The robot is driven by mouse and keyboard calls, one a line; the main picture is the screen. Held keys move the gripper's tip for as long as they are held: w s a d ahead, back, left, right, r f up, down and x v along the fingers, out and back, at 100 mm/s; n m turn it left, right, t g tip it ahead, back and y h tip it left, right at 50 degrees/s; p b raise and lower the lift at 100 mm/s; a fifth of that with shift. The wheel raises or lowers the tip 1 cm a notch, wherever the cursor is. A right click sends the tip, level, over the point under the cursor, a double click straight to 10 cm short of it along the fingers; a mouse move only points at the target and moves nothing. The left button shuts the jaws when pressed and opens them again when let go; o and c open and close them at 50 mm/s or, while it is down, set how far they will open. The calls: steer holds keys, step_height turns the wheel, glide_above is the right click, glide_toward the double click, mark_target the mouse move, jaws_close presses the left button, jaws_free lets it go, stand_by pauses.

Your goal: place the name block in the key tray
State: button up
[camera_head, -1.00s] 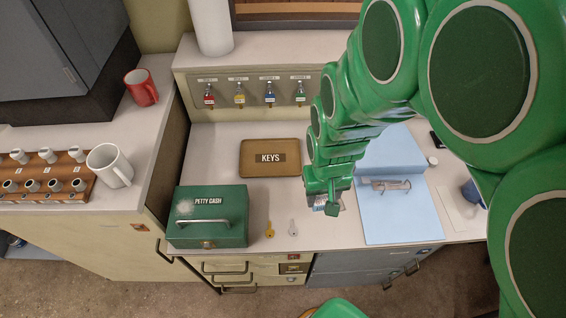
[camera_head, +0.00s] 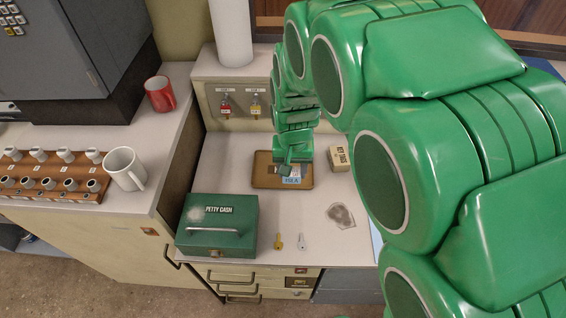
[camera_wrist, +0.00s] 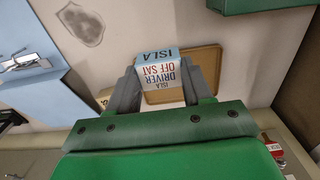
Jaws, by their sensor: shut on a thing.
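The name block (camera_wrist: 158,72) is a small box with a white and pale blue face reading ISLA and DRIVER OFF SAT. My gripper (camera_wrist: 162,82) is shut on it, one finger on each side. In the head view, the block (camera_head: 291,180) shows just below my gripper (camera_head: 287,168). The key tray (camera_head: 261,172) is a shallow brown tray on the desk; its KEYS label is hidden behind my gripper and the block. In the wrist view, the tray (camera_wrist: 208,62) lies behind the block. I cannot tell whether the block touches the tray.
A cream block (camera_head: 340,153) stands right of the tray. The green petty cash box (camera_head: 218,228), a brass key (camera_head: 278,241) and a silver key (camera_head: 301,242) are nearer the front edge. A grey smudge (camera_head: 341,214) marks the desk. Key hooks line the panel behind.

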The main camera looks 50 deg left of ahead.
steer(key=w+a+f, duration=0.1)
steer(key=a+f, duration=0.1)
steer(key=w+a+f, duration=0.2)
steer(key=a, duration=0.1)
steer(key=w+a+f, duration=0.2)
steer(key=a+f, duration=0.1)
steer(key=shift+w+a, duration=0.1)
steer(key=shift+a, duration=0.15)
steer(key=shift+w+a+f, duration=0.25)
steer(key=shift+a+f, duration=0.15)
steer(key=shift+f, duration=0.1)
steer(key=shift+w+a+f, duration=0.25)
steer(key=shift+a+f, duration=0.15)
steer(key=shift+f, duration=1.6)
steer(key=o, duration=1)
steer(key=shift+f, duration=0.1)
